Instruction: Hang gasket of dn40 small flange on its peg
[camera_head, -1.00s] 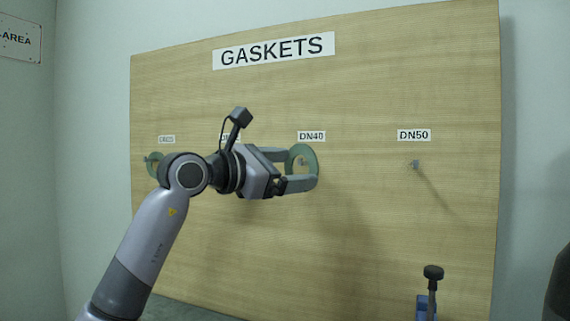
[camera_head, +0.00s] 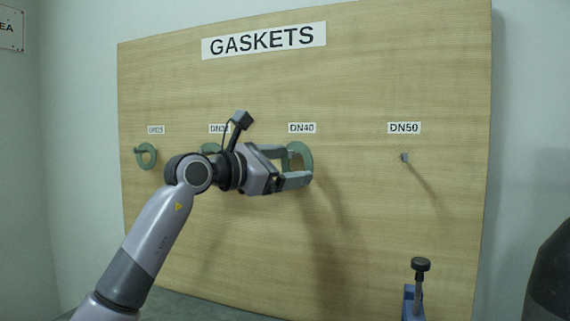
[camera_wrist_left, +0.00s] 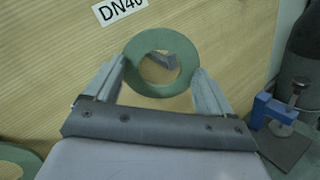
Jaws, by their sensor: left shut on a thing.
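My left gripper (camera_head: 297,166) is shut on a green ring gasket (camera_head: 307,158) and holds it upright in front of the board, just below the DN40 label (camera_head: 302,128). In the left wrist view the gasket (camera_wrist_left: 160,37) sits between the two fingertips (camera_wrist_left: 160,66), which hold it at its left and right edges. A grey DN40 peg (camera_wrist_left: 165,60) shows through the gasket's hole, towards its upper right part. I cannot tell whether the peg passes through the hole or is still behind it. My right gripper is not in view.
The wooden board (camera_head: 370,220) has a bare DN50 peg (camera_head: 404,157) at right. A DN25 gasket (camera_head: 147,155) hangs at left, and another gasket (camera_head: 210,148) is partly hidden behind my gripper. A blue clamp (camera_head: 412,300) with a black knob and a dark rounded object (camera_head: 552,275) stand at lower right.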

